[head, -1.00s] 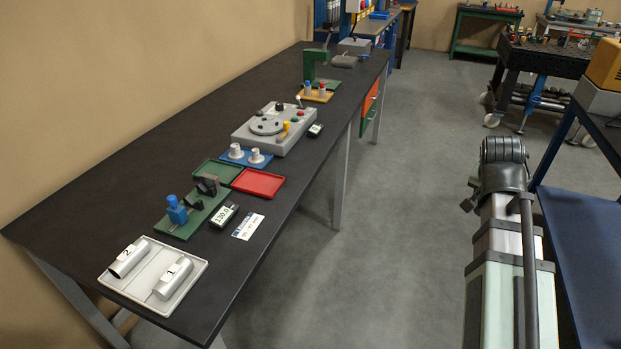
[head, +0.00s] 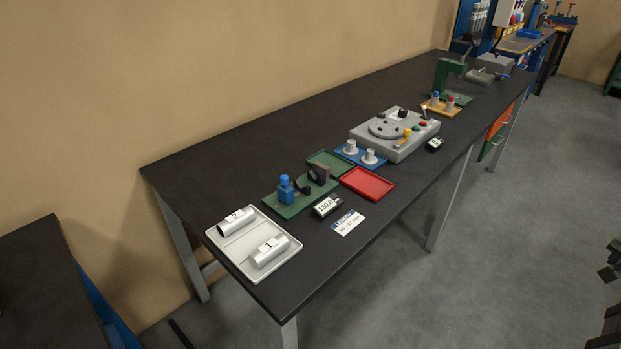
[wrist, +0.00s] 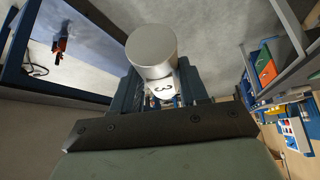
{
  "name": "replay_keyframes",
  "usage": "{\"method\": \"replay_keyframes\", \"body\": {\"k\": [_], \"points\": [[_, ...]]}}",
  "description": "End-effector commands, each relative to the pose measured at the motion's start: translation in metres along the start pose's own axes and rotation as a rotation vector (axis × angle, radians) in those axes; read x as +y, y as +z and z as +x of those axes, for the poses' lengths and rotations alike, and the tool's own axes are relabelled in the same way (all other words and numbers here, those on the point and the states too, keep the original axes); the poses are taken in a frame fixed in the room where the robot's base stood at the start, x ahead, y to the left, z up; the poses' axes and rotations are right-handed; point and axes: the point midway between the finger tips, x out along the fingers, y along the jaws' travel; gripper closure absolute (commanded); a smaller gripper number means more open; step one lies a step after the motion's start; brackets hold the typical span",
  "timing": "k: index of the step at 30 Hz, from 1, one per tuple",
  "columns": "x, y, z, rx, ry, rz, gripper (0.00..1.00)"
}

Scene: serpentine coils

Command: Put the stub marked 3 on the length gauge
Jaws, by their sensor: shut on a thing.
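The stub marked 3 (wrist: 152,52) is a silver cylinder with a white label, seen in the wrist view. My gripper (wrist: 163,88) is shut on it, with one finger at each side. The length gauge (head: 297,206) is a green base on the dark bench in the head view. It carries a blue block (head: 285,188) and dark upright parts, with no stub visible on it. Its likely display (head: 327,206) beside it reads about 130.0. The stub and fingers do not show in the head view.
A white tray (head: 226,262) holds stubs 2 (head: 237,221) and 1 (head: 269,251). A red tray (head: 367,183), a green tray (head: 331,163), a blue stand (head: 360,157) and a grey machine (head: 395,134) stand farther along the bench. The floor in front is clear.

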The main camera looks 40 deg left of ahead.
Motion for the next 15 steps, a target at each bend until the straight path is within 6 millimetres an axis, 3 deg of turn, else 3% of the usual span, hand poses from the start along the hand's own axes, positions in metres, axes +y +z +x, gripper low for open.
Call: {"method": "replay_keyframes", "body": {"k": [11, 15], "points": [[-0.001, 0.0, 0.0, 0.0, -0.001, -0.002, 1.0], [-0.015, 0.004, -0.003, -0.001, -0.013, -0.021, 1.0]]}}
